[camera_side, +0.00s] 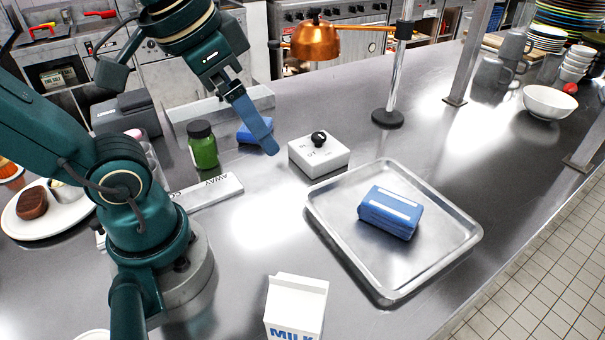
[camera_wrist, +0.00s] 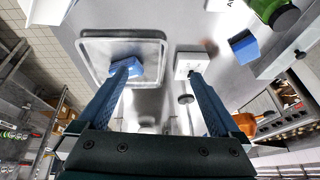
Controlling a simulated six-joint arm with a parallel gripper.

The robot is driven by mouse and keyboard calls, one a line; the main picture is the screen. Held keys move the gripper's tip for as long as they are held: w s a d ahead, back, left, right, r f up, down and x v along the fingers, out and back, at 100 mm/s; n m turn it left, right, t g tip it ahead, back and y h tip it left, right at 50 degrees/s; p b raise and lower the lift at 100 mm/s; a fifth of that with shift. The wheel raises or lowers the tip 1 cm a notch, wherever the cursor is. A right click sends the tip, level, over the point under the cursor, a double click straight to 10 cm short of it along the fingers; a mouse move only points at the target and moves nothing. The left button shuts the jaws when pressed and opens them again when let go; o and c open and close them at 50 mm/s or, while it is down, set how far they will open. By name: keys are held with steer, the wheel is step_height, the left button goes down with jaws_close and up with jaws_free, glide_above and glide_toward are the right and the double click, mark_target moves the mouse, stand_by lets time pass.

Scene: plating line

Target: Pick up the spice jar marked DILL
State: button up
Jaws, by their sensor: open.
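A green jar with a dark lid (camera_side: 203,150) stands upright on the steel counter, left of my gripper in the side view. No lettering on it is readable, so I cannot tell whether it is marked DILL. It also shows at the upper right edge of the wrist view (camera_wrist: 266,8), partly cut off. My gripper (camera_wrist: 160,72) is open, with nothing between its two blue fingers. In the side view my gripper (camera_side: 268,146) is above the counter, between the green jar and a white block with a black knob (camera_side: 325,160).
A steel tray (camera_side: 425,262) holds a blue packet (camera_side: 392,208). A blue block (camera_side: 246,136) lies behind my fingers. A milk carton (camera_side: 295,300) stands at the front. A copper lamp (camera_side: 315,42) hangs behind. A white AWAY strip (camera_side: 208,192) lies before the jar.

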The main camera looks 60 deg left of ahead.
steer(key=w+a+m+g+y, duration=0.1)
steer(key=a+m+g+y, duration=0.4)
steer(key=a, duration=0.6)
steer(key=m+g+y, duration=0.2)
steer(key=g+y, duration=0.1)
steer(key=g, duration=0.8)
glide_above(212, 137)
steer(key=f, duration=1.6)
steer(key=shift+s+a+f, duration=0.15)
steer(key=shift+s+f, duration=0.1)
steer(key=shift+s, duration=0.05)
steer(key=shift+s+a+f, duration=0.1)
steer(key=shift+f, duration=0.1)
steer(key=shift+t, duration=0.4)
steer(key=shift+x, duration=2.4)
jaws_close()
steer(key=shift+r, duration=0.15)
